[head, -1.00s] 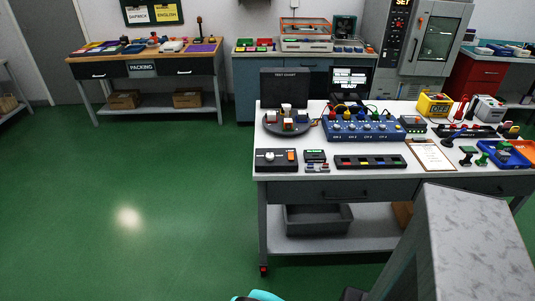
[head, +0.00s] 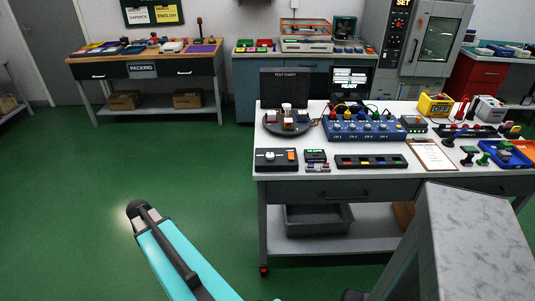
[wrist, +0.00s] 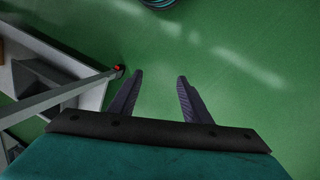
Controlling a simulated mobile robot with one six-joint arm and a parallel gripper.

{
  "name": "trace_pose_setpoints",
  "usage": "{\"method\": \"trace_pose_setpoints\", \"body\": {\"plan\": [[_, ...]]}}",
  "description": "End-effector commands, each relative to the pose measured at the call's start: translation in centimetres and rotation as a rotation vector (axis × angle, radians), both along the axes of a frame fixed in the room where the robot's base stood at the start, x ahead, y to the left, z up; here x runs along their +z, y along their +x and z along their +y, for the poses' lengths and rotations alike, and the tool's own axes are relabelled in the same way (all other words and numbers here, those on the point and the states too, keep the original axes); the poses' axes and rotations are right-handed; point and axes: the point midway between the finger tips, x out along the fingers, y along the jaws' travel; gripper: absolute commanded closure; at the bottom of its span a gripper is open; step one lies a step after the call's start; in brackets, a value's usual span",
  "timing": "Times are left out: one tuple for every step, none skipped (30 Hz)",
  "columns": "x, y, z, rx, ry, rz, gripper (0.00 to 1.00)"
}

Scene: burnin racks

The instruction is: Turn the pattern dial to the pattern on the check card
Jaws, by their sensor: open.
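A dark control box (head: 276,160) with a pale round knob (head: 269,155) and an orange switch sits at the front left of the white workbench in the head view. It looks like the pattern dial, but its markings are too small to read. A clipboard with a white sheet (head: 432,155) lies right of centre on the bench; I cannot tell whether it is the check card. My gripper (wrist: 160,75) shows in the wrist view, its two dark fingers apart with nothing between them. It is over green floor, away from the bench top.
The workbench (head: 350,178) also carries a blue four-channel box (head: 364,129), a strip with coloured squares (head: 371,161) and a blue tray (head: 510,158). A grey bin (head: 318,219) stands on its lower shelf. The green floor (head: 80,220) left of the bench is clear.

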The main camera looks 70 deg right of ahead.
Motion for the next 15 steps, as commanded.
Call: {"method": "trace_pose_setpoints", "body": {"plan": [[1.2, 0.4, -1.9, -0.044, -0.020, -0.014, 0.56], [2.0, 0.4, -2.9, -0.070, -0.031, -0.020, 0.56], [2.9, 0.5, -4.2, -0.106, -0.046, -0.027, 0.56], [3.7, 0.5, -5.1, -0.132, -0.059, -0.032, 0.56], [4.4, 0.4, -6.1, -0.158, -0.069, -0.038, 0.56], [5.5, 0.4, -7.4, -0.194, -0.084, -0.047, 0.56], [6.2, 0.3, -8.3, -0.220, -0.095, -0.052, 0.56], [7.1, 0.1, -9.3, -0.247, -0.107, -0.058, 0.56], [8.1, -0.1, -10.5, -0.282, -0.123, -0.064, 0.56], [9.0, -0.3, -11.5, -0.310, -0.134, -0.070, 0.56], [9.7, -0.5, -12.4, -0.337, -0.146, -0.075, 0.56], [10.9, -0.8, -13.7, -0.374, -0.161, -0.083, 0.56], [11.7, -1.1, -14.6, -0.401, -0.172, -0.088, 0.56], [12.6, -1.3, -15.5, -0.427, -0.183, -0.094, 0.56], [13.7, -1.8, -16.7, -0.464, -0.199, -0.101, 0.56]]}}
